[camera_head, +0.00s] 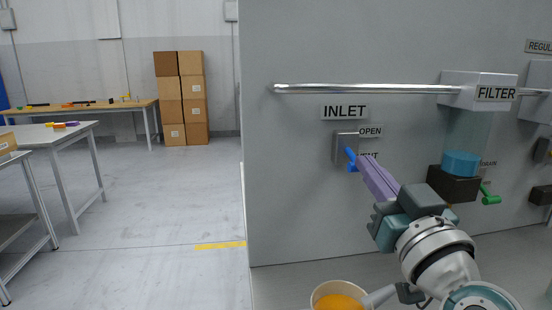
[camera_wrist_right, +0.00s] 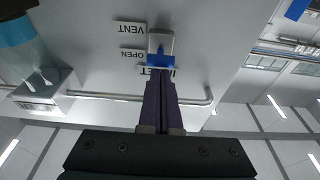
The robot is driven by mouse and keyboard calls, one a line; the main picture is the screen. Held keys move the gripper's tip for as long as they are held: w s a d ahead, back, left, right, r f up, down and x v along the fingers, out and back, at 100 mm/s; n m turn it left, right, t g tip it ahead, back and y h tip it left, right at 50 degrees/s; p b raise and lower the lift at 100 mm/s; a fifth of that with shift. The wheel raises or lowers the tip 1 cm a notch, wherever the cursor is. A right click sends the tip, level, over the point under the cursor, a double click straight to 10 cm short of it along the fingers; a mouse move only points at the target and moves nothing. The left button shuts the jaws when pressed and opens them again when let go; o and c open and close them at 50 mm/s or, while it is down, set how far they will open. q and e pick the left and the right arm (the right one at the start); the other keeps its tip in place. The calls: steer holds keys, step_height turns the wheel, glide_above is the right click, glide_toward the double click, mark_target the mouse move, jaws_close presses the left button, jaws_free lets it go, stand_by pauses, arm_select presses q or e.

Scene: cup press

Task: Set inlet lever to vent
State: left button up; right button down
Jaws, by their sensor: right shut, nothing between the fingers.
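The inlet lever (camera_head: 351,157) is a small blue handle on a grey valve block (camera_head: 341,146) on the grey panel, under the INLET label (camera_head: 345,112). The OPEN label (camera_head: 371,131) is right of the block; the VENT label (camera_head: 371,155) below it is partly covered by my fingers. My right gripper (camera_head: 367,162) has purple fingers, shut and empty, with tips close to the lever on its right. In the right wrist view the blue lever (camera_wrist_right: 160,60) lies just beyond the fingertips (camera_wrist_right: 159,73); I cannot tell whether they touch. My left gripper is not in view.
A metal pipe (camera_head: 360,89) runs above the lever to the FILTER unit (camera_head: 480,90). A green handle (camera_head: 489,197) sits below the filter, right of my wrist. A white-rimmed container with orange contents (camera_head: 338,301) is at the bottom. Open floor (camera_head: 170,200) lies left of the panel.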

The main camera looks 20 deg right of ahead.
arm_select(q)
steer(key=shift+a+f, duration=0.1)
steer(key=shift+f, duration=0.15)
arm_select(e)
steer(key=shift+w+f, duration=0.1)
steer(key=shift+f, duration=0.7)
steer(key=shift+f, duration=0.2)
